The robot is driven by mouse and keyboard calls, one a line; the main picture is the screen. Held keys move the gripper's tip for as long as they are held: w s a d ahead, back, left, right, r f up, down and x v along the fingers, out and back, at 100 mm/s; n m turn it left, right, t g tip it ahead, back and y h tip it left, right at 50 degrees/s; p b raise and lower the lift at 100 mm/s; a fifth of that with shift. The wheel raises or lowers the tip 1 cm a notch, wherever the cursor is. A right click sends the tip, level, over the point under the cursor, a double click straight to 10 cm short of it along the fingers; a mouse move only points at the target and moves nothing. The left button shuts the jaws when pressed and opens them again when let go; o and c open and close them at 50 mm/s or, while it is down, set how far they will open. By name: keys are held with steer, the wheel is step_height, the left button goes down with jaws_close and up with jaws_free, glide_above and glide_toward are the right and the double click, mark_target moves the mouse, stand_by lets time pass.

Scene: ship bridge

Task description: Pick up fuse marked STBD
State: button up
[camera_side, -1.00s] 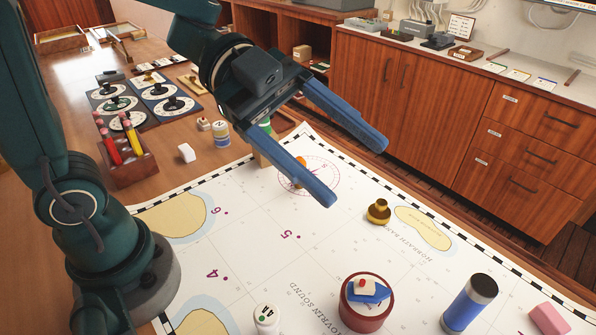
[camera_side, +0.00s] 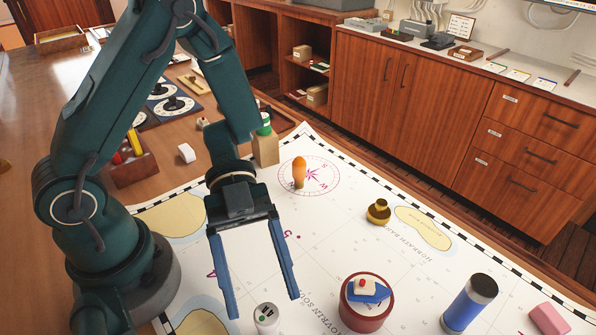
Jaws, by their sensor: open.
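No STBD marking is readable in the side view, so I cannot tell which thing is the fuse. A small white cylinder (camera_side: 266,317) with dark marks on its top stands on the chart at the bottom. My gripper (camera_side: 262,306) points down, open and empty, its blue fingers spread. In the picture the cylinder's top shows between the fingertips; their height over it is unclear. A green-topped item (camera_side: 264,127) is by a tan block (camera_side: 265,148). An orange peg (camera_side: 299,171) stands on the compass rose.
A round red container (camera_side: 364,318) with small items on top stands right of my gripper. A brass piece (camera_side: 378,212) and a pink block (camera_side: 548,319) are on the chart (camera_side: 345,235). A pencil holder (camera_side: 135,169) and a white block (camera_side: 186,153) are behind left. The chart's centre is fairly clear.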

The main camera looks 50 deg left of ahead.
mark_target(262, 303)
step_height(262, 303, down, 4)
steer(key=shift+d+r, duration=0.1)
steer(key=shift+r, duration=0.05)
steer(key=shift+x, duration=2.45)
jaws_close()
